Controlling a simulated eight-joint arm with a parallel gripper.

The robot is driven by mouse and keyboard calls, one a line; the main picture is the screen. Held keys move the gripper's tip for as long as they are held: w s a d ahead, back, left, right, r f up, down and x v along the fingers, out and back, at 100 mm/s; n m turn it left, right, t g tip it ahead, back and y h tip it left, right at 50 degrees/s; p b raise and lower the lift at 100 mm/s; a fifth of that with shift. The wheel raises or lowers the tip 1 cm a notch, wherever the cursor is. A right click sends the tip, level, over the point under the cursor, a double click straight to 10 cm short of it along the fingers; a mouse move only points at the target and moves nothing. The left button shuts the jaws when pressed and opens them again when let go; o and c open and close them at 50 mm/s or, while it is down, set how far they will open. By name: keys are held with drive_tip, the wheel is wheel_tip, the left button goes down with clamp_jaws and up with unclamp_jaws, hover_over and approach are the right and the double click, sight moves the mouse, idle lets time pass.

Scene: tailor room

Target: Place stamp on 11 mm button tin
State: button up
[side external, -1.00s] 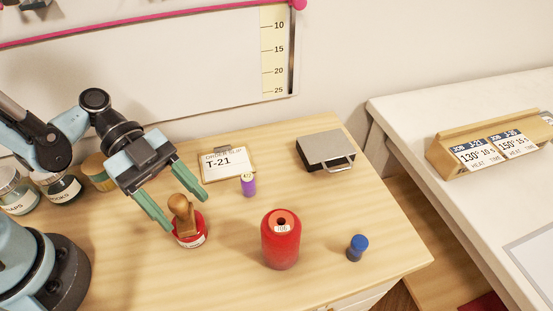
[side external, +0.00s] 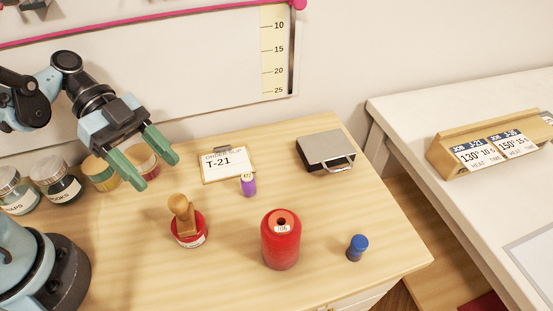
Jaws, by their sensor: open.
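The label's print is too small to read. My gripper (side external: 153,172) is open and empty, above and to the upper left of the stamp, clear of it. Its green fingers point down to the right.
Several lidded jars and tins (side external: 63,185) stand at the left, partly behind my gripper. A clipboard marked T-21 (side external: 228,162), a purple spool (side external: 248,185), a red thread cone (side external: 281,240), a blue spool (side external: 357,247) and a grey box (side external: 327,148) share the table.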

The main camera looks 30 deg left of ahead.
drive_tip(key=w+a+r+n+t+y, duration=0.1)
drive_tip(key=w+a+n+t+y, duration=0.2)
drive_tip(key=n, duration=0.5)
drive_tip(key=w+a+r+n+t+y, duration=0.2)
drive_tip(key=a+n+t+y, duration=0.3)
drive_tip(key=n, duration=0.4)
drive_tip(key=w+a+y, duration=0.1)
drive_tip(key=y, duration=0.1)
drive_tip(key=shift+a+n+t+y, duration=0.2)
drive_tip(key=shift+n+t+y, duration=0.1)
drive_tip(key=shift+y, duration=0.1)
